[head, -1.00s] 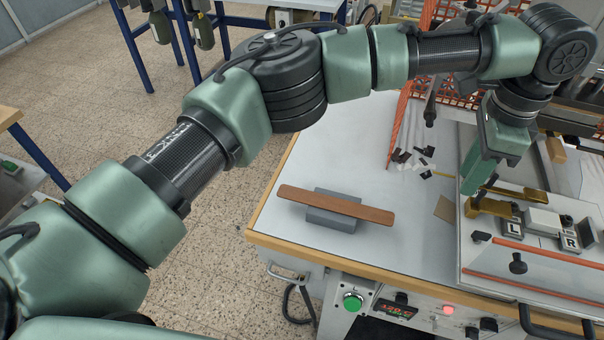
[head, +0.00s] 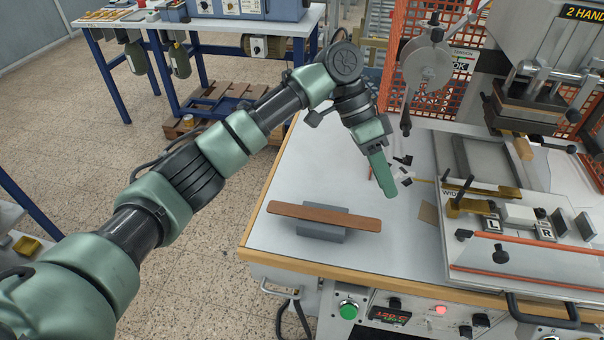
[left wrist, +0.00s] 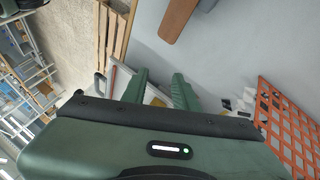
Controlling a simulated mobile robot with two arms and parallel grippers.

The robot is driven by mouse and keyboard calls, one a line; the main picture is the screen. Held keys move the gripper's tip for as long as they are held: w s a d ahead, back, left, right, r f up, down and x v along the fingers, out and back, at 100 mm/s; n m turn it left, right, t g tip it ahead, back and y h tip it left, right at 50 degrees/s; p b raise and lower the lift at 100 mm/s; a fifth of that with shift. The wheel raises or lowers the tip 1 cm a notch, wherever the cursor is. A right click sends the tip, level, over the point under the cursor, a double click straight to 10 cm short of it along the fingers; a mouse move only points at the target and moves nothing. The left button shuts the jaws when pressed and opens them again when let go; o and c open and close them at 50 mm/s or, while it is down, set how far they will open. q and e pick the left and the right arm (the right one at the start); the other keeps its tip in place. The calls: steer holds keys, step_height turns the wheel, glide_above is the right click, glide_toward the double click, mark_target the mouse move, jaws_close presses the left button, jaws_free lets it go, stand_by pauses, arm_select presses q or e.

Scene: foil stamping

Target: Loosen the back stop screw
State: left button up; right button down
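The stamping fixture (head: 480,268) is a flat grey plate on the table at right in the head view, with orange rails and L and R blocks. A brass clamp piece (head: 468,206) with a thin black upright handle stands at its left rear. Black knobs (head: 501,256) stand near its front; I cannot tell which part is the back stop screw. My left gripper (head: 387,188) points down over the table, left of the fixture and apart from it. In the left wrist view its two fingers (left wrist: 158,88) are spread with nothing held between them. My right gripper is not in view.
A wooden bar (head: 325,216) lies across a grey block (head: 320,234) at the table's front left. Small dark and white scraps (head: 404,172) lie near the gripper. The press head (head: 528,100) and an orange mesh guard (head: 475,50) stand behind. The table between bar and fixture is clear.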

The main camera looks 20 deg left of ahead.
arm_select(q)
steer(key=a+f+n+h, duration=0.1)
steer(key=a, duration=0.4)
steer(key=w+a+f+n+t+h, duration=0.1)
steer(key=a+f+n, duration=0.1)
steer(key=a, duration=0.3)
steer(key=w+a+f+n+h, duration=0.1)
steer(key=a+f, duration=0.1)
steer(key=a, duration=0.3)
steer(key=shift+w+a, duration=0.1)
steer(key=shift+w, duration=0.05)
steer(key=shift+a+f+n+t+h, duration=0.1)
steer(key=shift+a+n+t+h, duration=0.25)
steer(key=shift+a, duration=0.45)
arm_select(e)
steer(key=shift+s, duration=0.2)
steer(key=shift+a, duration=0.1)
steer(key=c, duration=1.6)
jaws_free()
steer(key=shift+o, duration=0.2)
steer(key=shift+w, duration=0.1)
